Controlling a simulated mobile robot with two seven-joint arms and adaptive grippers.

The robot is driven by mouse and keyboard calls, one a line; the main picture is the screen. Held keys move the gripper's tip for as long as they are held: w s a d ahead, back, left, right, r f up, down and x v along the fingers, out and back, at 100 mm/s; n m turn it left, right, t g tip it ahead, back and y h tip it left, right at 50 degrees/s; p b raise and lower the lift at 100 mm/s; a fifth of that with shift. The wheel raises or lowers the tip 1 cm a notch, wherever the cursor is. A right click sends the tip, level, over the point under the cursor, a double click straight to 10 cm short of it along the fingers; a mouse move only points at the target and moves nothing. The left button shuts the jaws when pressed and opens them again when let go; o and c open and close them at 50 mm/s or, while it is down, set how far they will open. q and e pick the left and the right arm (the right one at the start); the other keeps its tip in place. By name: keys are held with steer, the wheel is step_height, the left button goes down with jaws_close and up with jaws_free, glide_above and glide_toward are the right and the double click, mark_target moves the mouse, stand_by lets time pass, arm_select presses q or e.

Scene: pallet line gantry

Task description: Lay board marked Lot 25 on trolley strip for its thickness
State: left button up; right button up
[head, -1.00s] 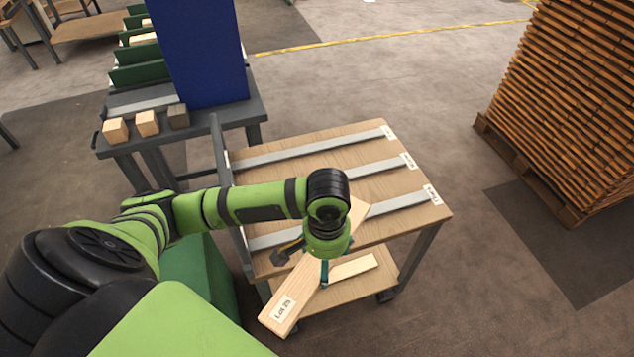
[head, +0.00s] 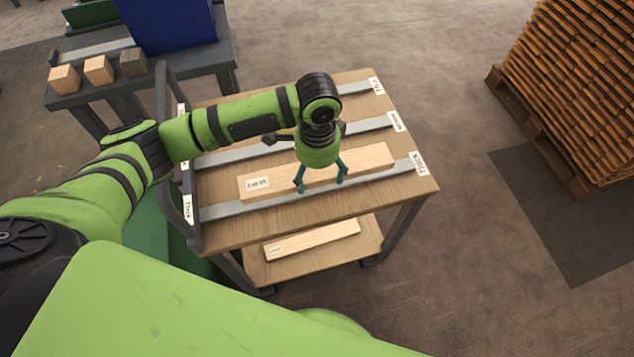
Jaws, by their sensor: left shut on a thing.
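The pale wooden board marked Lot 25 (head: 375,157) is at the top of the trolley (head: 400,192), lengthwise and nearly parallel to the strips. It covers the space between the middle strip and the near strip labelled Thick (head: 240,207), close along the near strip's far side. I cannot tell whether it rests on the top or hangs just above it. My left gripper (head: 320,187) points down at the board's middle and is shut on it, teal fingers at its near side. My right gripper is not in view.
Two more grey strips cross the trolley top, the far one labelled Thin (head: 355,90). Another board (head: 312,240) lies on the lower shelf. A grey bench (head: 195,60) with small blocks stands at the left. A tall wooden stack (head: 580,90) stands right; floor between is clear.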

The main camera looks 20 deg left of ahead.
mark_target(318, 190)
arm_select(q)
steer(key=shift+f, duration=0.75)
step_height(318, 190, down, 4)
steer(key=shift+w+r, duration=0.1)
steer(key=shift+r, duration=0.15)
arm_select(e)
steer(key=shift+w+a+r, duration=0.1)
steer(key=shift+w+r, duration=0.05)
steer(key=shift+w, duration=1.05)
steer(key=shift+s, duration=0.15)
arm_select(q)
steer(key=o, duration=1.2)
steer(key=shift+f, duration=0.1)
steer(key=shift+o, duration=0.2)
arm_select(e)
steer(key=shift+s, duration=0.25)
